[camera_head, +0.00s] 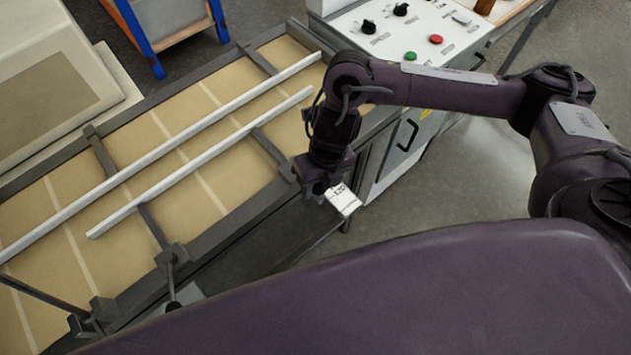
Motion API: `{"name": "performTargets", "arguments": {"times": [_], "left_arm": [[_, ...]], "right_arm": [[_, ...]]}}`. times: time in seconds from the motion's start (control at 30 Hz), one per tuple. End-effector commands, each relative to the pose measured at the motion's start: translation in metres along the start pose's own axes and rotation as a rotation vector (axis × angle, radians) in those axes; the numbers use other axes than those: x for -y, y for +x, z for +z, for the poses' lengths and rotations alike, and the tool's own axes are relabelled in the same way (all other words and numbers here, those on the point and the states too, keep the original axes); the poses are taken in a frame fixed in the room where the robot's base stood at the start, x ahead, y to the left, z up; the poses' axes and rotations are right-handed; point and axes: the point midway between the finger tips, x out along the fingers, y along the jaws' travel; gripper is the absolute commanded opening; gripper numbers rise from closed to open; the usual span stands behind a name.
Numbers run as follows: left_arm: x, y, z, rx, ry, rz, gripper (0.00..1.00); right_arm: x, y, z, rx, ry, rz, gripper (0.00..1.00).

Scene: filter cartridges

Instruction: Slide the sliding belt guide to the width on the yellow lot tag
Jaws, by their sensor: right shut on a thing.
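The belt (235,95) is tan with pale cross lines and runs diagonally across the left half. Two pale rails lie over it: a longer one (165,149) on the far side and a shorter one (200,160) nearer me, apparently the sliding guide. A gap of belt shows between them. My right gripper (327,186) is shut on a white card (343,199) with black print, apparently "120". It is beyond the belt's near edge, apart from both rails. No yellow tag shows. My left gripper is not in view.
Dark cross bars (100,150) and a clamp with a knob (172,256) sit along the belt frame. A control panel (405,28) with green and red buttons stands at the top. A blue-legged stand (137,40) is behind. Grey floor is open at right.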

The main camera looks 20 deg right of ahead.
Motion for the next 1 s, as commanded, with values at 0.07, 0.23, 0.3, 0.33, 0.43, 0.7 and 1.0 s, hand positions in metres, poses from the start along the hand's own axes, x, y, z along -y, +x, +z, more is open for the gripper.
{"name": "performTargets", "arguments": {"times": [0.07,0.23,0.3,0.33,0.43,0.7,1.0], "left_arm": [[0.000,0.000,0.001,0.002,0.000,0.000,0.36],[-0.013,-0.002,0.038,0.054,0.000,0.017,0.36],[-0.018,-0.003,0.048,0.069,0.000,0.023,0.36],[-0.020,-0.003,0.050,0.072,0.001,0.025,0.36],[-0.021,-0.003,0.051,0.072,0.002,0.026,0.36],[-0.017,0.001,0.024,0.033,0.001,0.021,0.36],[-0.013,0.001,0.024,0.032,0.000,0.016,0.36]], "right_arm": [[-0.003,-0.004,0.008,0.024,0.004,0.007,0.00],[-0.003,-0.005,0.007,0.021,0.002,0.006,0.38],[-0.002,-0.004,0.006,0.019,0.002,0.006,0.47],[-0.002,-0.004,0.006,0.018,0.002,0.005,0.50],[-0.002,-0.003,0.005,0.015,0.002,0.005,0.50],[-0.001,-0.009,0.005,0.015,0.001,0.004,0.50],[-0.002,-0.060,0.005,0.019,-0.001,0.002,0.50]]}}
